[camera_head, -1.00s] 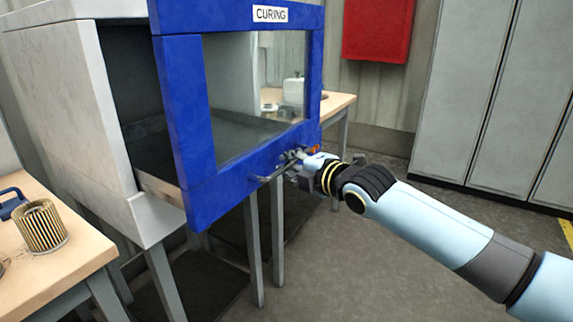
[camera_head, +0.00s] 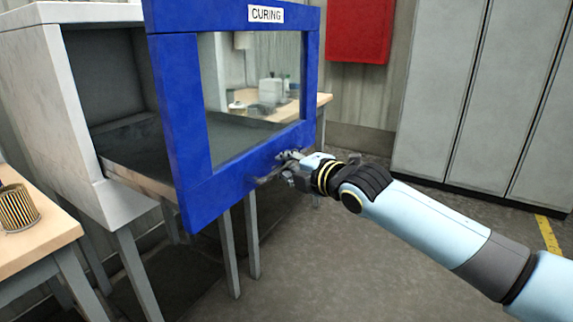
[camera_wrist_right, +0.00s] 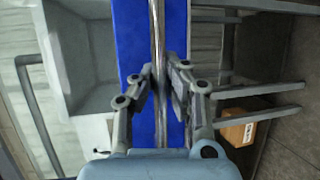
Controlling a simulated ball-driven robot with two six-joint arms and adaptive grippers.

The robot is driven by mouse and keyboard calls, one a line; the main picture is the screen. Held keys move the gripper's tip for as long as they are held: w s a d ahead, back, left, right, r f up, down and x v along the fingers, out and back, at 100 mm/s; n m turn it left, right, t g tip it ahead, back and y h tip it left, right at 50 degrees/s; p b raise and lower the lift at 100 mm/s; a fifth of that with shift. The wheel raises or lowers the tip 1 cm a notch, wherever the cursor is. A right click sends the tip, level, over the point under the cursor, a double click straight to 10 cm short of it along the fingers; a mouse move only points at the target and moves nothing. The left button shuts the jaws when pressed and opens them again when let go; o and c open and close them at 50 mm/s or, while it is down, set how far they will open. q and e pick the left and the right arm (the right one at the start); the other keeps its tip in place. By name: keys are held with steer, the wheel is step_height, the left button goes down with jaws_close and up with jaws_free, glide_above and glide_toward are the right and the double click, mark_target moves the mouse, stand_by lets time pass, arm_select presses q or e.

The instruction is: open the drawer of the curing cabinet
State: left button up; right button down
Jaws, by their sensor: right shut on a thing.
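The curing cabinet (camera_head: 40,90) is a pale box on legs at the left of the head view. Its drawer has a blue front (camera_head: 180,120) with a window and a "CURING" label, and it stands pulled out from the body, with the grey inside showing in the gap. My right gripper (camera_head: 286,160) is at the lower part of the blue front. In the right wrist view, its two fingers are shut on the metal bar handle (camera_wrist_right: 157,45), which runs between them along the blue front. My left gripper is not in view.
A wooden table (camera_head: 40,235) with a pleated filter cartridge (camera_head: 17,208) stands at the lower left. Grey lockers (camera_head: 450,90) and a red wall box (camera_head: 360,30) are behind. A cardboard box (camera_wrist_right: 240,130) lies low in the wrist view. The floor at lower right is clear.

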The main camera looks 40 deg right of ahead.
steer(key=c, duration=1.3)
jaws_free()
steer(key=shift+c, duration=0.2)
steer(key=s+r, duration=0.2)
steer(key=s, duration=0.9)
steer(key=shift+s+r, duration=0.15)
steer(key=shift+s, duration=0.2)
